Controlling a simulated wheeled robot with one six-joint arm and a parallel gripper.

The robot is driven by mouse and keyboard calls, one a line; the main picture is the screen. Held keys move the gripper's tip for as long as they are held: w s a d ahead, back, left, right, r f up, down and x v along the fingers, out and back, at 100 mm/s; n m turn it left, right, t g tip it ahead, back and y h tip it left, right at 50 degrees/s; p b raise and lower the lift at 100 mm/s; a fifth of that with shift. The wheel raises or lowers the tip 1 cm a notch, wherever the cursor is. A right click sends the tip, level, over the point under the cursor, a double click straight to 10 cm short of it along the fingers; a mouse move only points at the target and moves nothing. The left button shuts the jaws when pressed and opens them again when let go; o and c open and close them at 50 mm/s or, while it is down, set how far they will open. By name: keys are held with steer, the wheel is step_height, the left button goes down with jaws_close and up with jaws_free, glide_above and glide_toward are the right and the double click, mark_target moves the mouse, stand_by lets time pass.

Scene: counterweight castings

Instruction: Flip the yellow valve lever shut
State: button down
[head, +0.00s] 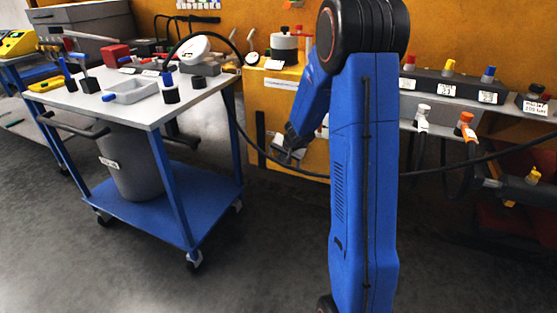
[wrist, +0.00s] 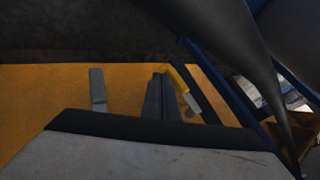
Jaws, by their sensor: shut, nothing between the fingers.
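My gripper (head: 291,146) is low in front of the orange cabinet in the head view, with its fingers shut and empty. In the wrist view the dark fingers (wrist: 160,78) stand close together against the orange panel. A slim yellow bar (wrist: 183,77), which looks like the valve lever, slants just right of the fingertips. I cannot tell whether it touches them. A pale piece (wrist: 190,103) lies beside it. In the head view the lever cannot be made out near my gripper; my arm covers part of that area.
A grey-topped blue cart (head: 205,103) with several small items stands at left. A dark labelled box (head: 425,85) is on a shelf at right, above white (head: 422,117) and orange (head: 467,127) fittings. A black cable (head: 237,120) loops behind my arm. Floor in front is clear.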

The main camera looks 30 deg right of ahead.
steer(key=shift+w+a, duration=0.2)
steer(key=shift+w, duration=0.05)
steer(key=shift+w+a+f, duration=0.3)
steer(key=shift+w+a, duration=0.15)
steer(key=shift+w, duration=0.05)
stand_by(0.3)
